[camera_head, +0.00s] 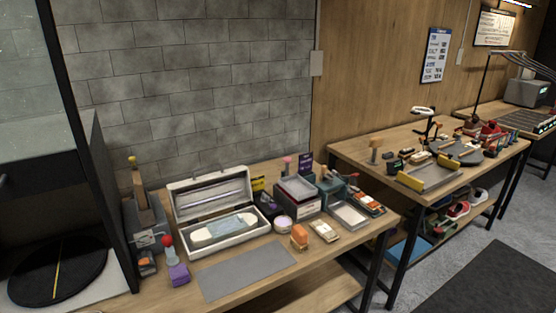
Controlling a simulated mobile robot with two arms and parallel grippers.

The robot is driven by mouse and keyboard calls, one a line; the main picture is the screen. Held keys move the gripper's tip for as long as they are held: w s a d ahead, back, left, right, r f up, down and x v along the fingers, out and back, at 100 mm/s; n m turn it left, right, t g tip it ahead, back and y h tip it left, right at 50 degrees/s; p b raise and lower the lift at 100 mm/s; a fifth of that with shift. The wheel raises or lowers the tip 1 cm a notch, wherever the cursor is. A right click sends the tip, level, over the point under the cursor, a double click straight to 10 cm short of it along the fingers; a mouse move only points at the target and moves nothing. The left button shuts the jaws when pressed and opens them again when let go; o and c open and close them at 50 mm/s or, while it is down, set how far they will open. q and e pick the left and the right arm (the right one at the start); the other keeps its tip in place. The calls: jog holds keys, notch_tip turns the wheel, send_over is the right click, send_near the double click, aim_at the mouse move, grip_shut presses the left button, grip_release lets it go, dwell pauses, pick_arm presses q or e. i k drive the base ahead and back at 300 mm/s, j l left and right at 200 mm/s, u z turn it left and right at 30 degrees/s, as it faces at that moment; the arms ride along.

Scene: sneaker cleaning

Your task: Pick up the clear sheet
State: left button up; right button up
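I cannot tell for certain which thing is the clear sheet. A flat grey, slightly bluish rectangle (247,270) lies at the front of the near wooden table, with nothing on it. A dark box (296,204) behind it holds a pale, shiny flat layer (297,187) at its top that may be clear sheets. A shallow metal-looking tray (348,215) with a pale inside lies to the right of that box. Neither of my grippers is in view.
An open white case (213,242) with a pale rounded object inside stands on the near table (335,258). Brushes, a purple bottle (178,274) and small blocks crowd around it. A second table (345,150) with tools and shoes stands to the right. A dark glass-sided cabinet fills the left.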

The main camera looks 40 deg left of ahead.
aim_at(219, 228)
jog(key=u, duration=1.7)
